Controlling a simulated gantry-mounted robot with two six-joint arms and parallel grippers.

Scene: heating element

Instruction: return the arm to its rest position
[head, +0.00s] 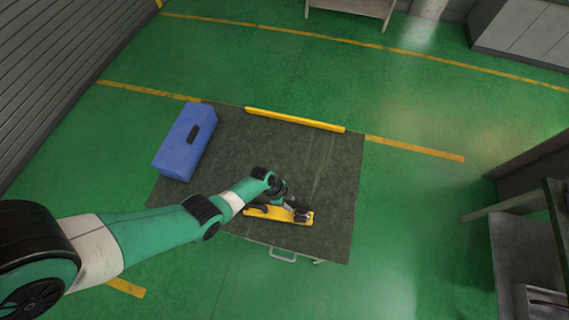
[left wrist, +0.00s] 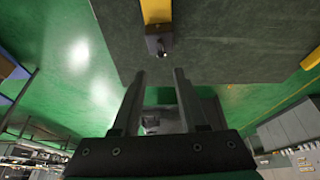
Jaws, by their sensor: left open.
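My left arm reaches in from the left in the head view, with its gripper over a yellow bar (head: 277,214) near the table's front edge. A dark grey block (head: 303,216) sits at the bar's right end. In the left wrist view my left gripper (left wrist: 160,72) has its two fingers apart with nothing between them. The yellow bar (left wrist: 156,10) and the block (left wrist: 158,38), which has a small bright tip, lie beyond the fingertips, apart from them. The arm hides part of the bar in the head view. My right gripper does not show.
The dark table (head: 260,150) carries a blue box (head: 187,140) at its left and a long yellow strip (head: 294,119) along its back edge. A handle (head: 284,256) sticks out at its front. The table's middle is clear. Grey benches (head: 525,260) stand at the right.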

